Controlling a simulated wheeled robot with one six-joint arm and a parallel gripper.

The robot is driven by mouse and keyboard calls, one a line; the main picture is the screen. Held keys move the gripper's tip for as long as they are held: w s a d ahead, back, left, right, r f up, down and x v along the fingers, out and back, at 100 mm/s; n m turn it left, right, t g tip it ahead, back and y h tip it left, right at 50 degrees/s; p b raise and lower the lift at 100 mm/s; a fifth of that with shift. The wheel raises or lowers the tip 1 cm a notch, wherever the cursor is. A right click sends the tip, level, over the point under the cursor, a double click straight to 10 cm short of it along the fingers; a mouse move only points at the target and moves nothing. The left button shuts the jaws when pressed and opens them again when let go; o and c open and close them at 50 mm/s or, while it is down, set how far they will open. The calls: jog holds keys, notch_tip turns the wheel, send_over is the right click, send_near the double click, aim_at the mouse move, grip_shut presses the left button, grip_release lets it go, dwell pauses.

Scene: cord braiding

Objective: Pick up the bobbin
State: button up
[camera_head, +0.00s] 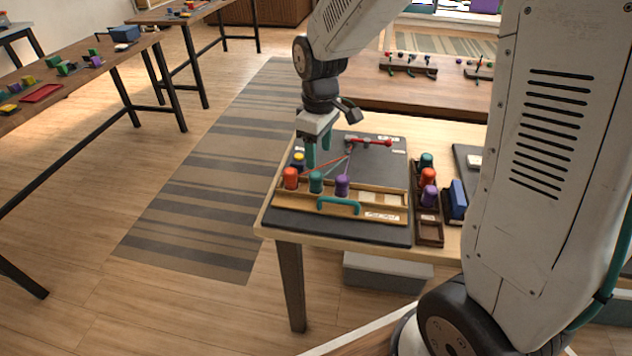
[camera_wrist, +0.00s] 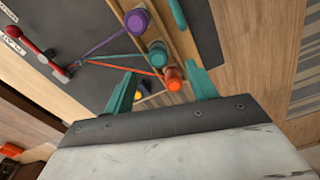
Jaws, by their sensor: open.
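Three bobbins stand in a row on a wooden rack (camera_head: 375,211): orange (camera_head: 290,178), teal (camera_head: 316,182) and purple (camera_head: 341,185). Coloured cords run from them to a red clamp (camera_head: 375,142) at the back of the dark mat. My gripper (camera_head: 317,158) points down above the mat, behind the orange and teal bobbins. In the wrist view my gripper (camera_wrist: 163,72) has its teal fingers apart with nothing gripped. There the orange bobbin (camera_wrist: 173,79) appears between the fingers, near the right one. The teal bobbin (camera_wrist: 157,53) and purple bobbin (camera_wrist: 137,20) appear beyond the fingertips.
A teal handle (camera_head: 338,203) rises at the rack's front. A small yellow-topped piece (camera_head: 298,159) sits behind the orange bobbin. To the right, a wooden tray (camera_head: 430,232) holds spare bobbins beside a blue block (camera_head: 456,199). The mat's front strip (camera_head: 330,228) is clear.

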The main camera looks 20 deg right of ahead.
aim_at(316, 174)
jog(key=shift+w+a+f, duration=0.1)
jog(key=shift+w+f, duration=0.1)
jog(key=shift+f, duration=0.25)
jog(key=shift+w+a+f, duration=0.1)
jog(key=shift+w+f, duration=0.1)
jog(key=shift+f, duration=0.25)
jog(key=f, duration=0.7)
jog(key=shift+w+d+f, duration=0.1)
jog(key=shift+w, duration=0.1)
jog(key=c, duration=1.1)
